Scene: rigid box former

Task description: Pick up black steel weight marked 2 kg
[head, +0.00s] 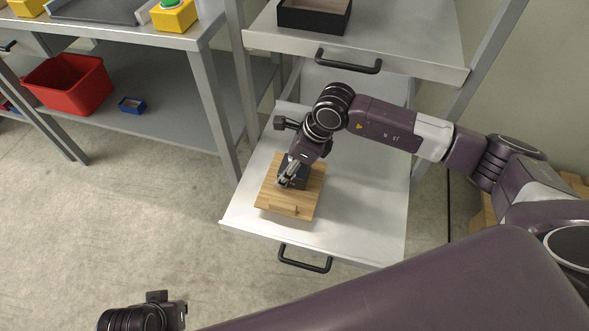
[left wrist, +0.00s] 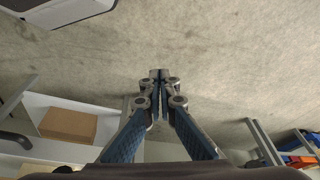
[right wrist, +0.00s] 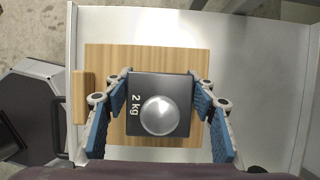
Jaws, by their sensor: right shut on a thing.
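The black steel weight (right wrist: 146,90) is a square dark block with a white "2 kg" mark and a round silver knob on top. It also shows in the head view (head: 297,180), partly hidden by the gripper. My right gripper (right wrist: 160,88) is shut on it, a finger on each of two opposite sides. The weight is on or just above a wooden board (head: 284,201) lying in the pulled-out drawer; I cannot tell whether they touch. My left gripper (left wrist: 158,76) is shut and empty above the floor, away from the weight.
The lower drawer (head: 376,211) has low rims and a black front handle (head: 305,259). An upper tray (head: 400,50) above it holds a black open box (head: 314,15). A grey bench with a red bin (head: 69,84) on its lower shelf stands left. The floor between is clear.

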